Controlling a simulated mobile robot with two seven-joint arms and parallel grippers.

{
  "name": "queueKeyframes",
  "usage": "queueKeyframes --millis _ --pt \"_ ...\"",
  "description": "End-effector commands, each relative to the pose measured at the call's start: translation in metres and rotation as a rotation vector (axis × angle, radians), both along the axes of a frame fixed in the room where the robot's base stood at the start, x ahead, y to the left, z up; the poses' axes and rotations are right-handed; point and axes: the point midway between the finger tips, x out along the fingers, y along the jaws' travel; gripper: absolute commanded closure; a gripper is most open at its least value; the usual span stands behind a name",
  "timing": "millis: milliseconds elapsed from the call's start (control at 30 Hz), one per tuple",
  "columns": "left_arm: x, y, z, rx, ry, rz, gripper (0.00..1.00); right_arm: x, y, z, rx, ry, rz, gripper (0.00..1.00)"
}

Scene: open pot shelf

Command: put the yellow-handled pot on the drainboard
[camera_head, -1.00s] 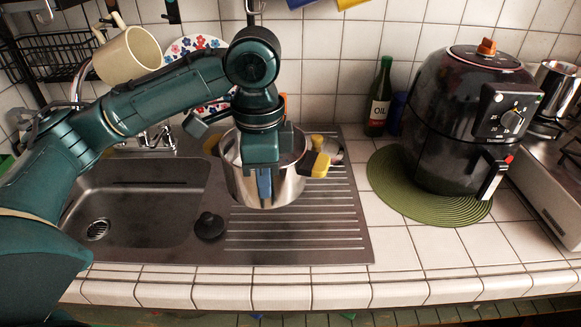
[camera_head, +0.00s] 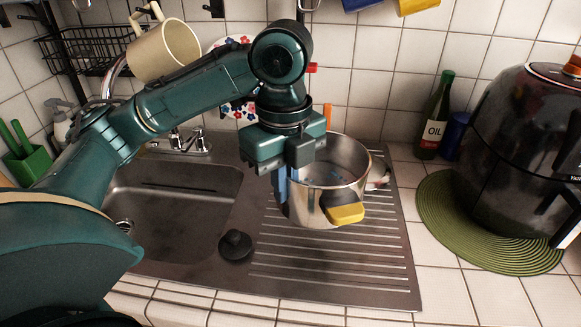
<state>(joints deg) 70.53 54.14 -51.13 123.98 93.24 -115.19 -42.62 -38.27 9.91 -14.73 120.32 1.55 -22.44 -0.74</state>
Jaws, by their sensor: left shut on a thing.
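The steel pot (camera_head: 328,208) has a yellow handle (camera_head: 346,213) that points to the front right. It is upright over the ribbed drainboard (camera_head: 370,265). I cannot tell whether its base touches the board. My left gripper (camera_head: 287,190) comes down from above and is shut on the pot's left wall, with blue fingers at the rim. The gripper hides part of the pot's left side. My right gripper is not in view.
The sink basin (camera_head: 185,225) is to the left, with a black stopper (camera_head: 236,245) between it and the drainboard. An oil bottle (camera_head: 435,115) and a black air fryer (camera_head: 520,150) on a green mat (camera_head: 455,228) stand right. A cream pot (camera_head: 163,52) is at upper left.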

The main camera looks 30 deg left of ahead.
Motion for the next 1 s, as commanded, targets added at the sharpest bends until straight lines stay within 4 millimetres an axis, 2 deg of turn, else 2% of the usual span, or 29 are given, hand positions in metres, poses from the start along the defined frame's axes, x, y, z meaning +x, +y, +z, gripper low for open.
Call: queueKeyframes --millis 33,100,300,567,833,1000 --pt "0.0 -0.001 -0.016 -0.004 -0.002 0.0 1.0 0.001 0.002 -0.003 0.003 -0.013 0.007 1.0" --pt "0.0 -0.001 -0.031 -0.004 -0.002 0.0 1.0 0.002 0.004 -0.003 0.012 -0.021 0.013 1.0" --pt "0.0 -0.001 -0.06 -0.004 -0.006 0.001 1.0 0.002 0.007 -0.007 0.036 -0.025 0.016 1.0" --pt "0.001 0.0 -0.072 -0.002 -0.007 0.001 1.0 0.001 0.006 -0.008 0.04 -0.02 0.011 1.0" --pt "0.001 0.0 -0.104 -0.002 -0.006 0.002 1.0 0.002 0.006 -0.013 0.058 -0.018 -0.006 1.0" --pt "0.001 0.0 -0.106 -0.003 -0.009 0.001 1.0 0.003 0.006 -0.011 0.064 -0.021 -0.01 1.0"
